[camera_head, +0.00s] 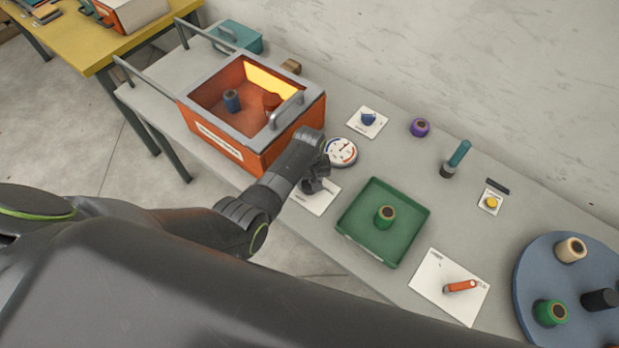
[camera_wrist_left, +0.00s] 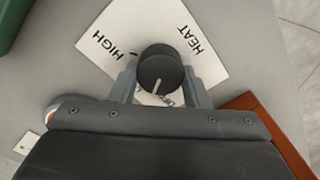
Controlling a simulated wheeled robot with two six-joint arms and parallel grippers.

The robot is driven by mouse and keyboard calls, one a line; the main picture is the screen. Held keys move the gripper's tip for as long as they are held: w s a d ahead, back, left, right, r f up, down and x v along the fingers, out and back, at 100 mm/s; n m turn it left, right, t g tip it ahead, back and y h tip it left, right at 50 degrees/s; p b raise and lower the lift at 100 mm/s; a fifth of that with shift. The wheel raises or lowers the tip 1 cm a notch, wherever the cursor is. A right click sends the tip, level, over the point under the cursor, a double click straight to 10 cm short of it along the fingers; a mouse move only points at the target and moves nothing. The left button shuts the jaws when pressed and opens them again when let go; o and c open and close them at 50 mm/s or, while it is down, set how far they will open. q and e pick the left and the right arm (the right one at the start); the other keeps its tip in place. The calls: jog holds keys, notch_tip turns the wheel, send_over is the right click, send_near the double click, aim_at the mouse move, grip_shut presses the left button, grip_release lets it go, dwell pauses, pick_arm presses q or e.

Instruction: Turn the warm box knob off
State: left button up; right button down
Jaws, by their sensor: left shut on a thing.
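The warm box (camera_head: 240,148) is an orange open-topped box with a grey rim and a lit inside, at the upper left of the head view. Its knob (camera_wrist_left: 160,66) is a round black dial on a white card (camera_wrist_left: 150,25) beside the box. The card reads HIGH and HEAT; a third label near the gripper is partly hidden. The knob's white pointer line points down in the wrist view, toward that hidden label. My left gripper (camera_head: 318,178) is over the card, its fingers (camera_wrist_left: 161,88) shut on the knob from both sides. My right gripper is not in view.
A round gauge (camera_head: 341,152) lies close to the left gripper. A green tray (camera_head: 362,245) with a spool, a card with an orange lever (camera_head: 460,286) and a blue turntable (camera_head: 528,285) are to the right.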

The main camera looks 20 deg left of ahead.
aim_at(308, 183)
pick_arm(q)
jog(key=n+p, duration=0.1)
jog(key=n, duration=0.4)
jog(key=shift+a+n+p, duration=0.1)
jog(key=shift+n+p, duration=0.2)
jog(key=shift+n, duration=0.1)
dwell(0.4)
jog(key=o, duration=1)
jog(key=shift+r, duration=0.1)
jog(key=shift+r, duration=0.25)
notch_tip(308, 183, up, 17)
jog(key=shift+f+p, duration=0.1)
jog(key=shift+p, duration=0.25)
jog(key=shift+s+f, duration=0.1)
